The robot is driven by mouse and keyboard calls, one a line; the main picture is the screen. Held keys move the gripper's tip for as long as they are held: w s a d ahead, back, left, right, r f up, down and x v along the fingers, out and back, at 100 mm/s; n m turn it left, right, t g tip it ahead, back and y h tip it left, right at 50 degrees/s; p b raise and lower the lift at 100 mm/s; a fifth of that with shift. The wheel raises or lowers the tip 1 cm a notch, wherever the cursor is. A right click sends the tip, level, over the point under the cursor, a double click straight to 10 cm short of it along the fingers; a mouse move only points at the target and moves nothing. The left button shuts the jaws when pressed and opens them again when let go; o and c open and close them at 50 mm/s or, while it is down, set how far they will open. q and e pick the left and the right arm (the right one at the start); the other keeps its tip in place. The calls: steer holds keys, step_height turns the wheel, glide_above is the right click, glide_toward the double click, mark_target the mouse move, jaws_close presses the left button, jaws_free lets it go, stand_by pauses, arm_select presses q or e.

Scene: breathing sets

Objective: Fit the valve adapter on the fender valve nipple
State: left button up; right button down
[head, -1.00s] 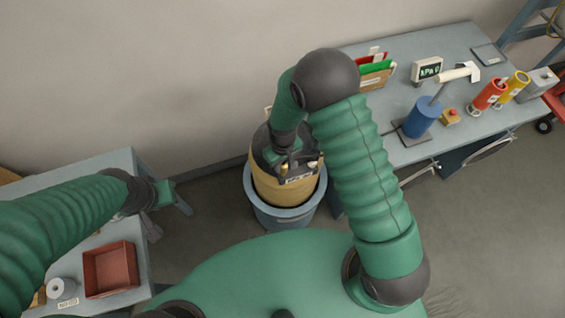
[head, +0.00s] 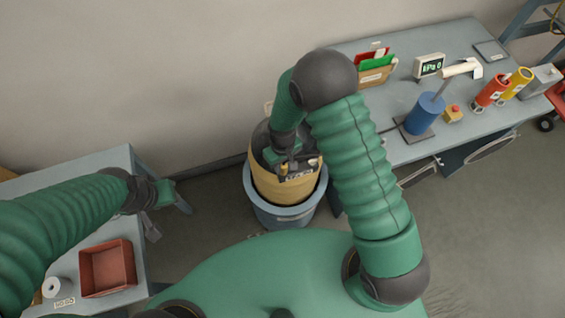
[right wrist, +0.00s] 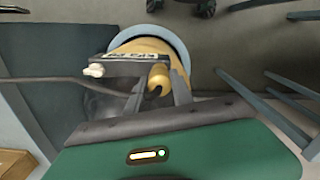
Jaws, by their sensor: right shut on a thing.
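The fender (head: 285,188) is a tan drum with a black top, standing upright in a round blue-grey stand; it also shows in the right wrist view (right wrist: 172,47). My right gripper (head: 283,166) is over the fender's top. In the right wrist view (right wrist: 158,92) its fingers are shut on a brass cylindrical piece, the valve adapter (right wrist: 159,77), beside the fender's label plate. A small white stub (right wrist: 94,70) sits left of the adapter; I cannot tell if it is the nipple. Whether adapter and nipple touch is hidden. My left gripper (head: 168,208) is open and empty beside the left table.
The blue-grey stand (head: 285,218) is on the floor between two tables. The right table holds a blue cylinder (head: 424,113), a kPa display (head: 429,66) and red and yellow cylinders. A red tray (head: 107,269) is on the left table. A dark hose (right wrist: 60,81) runs left of the adapter.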

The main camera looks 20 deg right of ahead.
steer(key=shift+f, duration=0.2)
steer(key=c, duration=1)
jaws_free()
steer(key=shift+c, duration=0.2)
step_height(320, 180, up, 17)
steer(key=b, duration=0.1)
steer(key=shift+b, duration=0.4)
steer(key=shift+w+f, duration=0.1)
steer(key=s+d+f+m+t+b, duration=0.1)
steer(key=s+d+m+t+b, duration=0.1)
steer(key=s+d, duration=0.5)
steer(key=shift+s+m+t, duration=0.3)
steer(key=shift+s+m, duration=0.4)
steer(key=shift+s, duration=0.6)
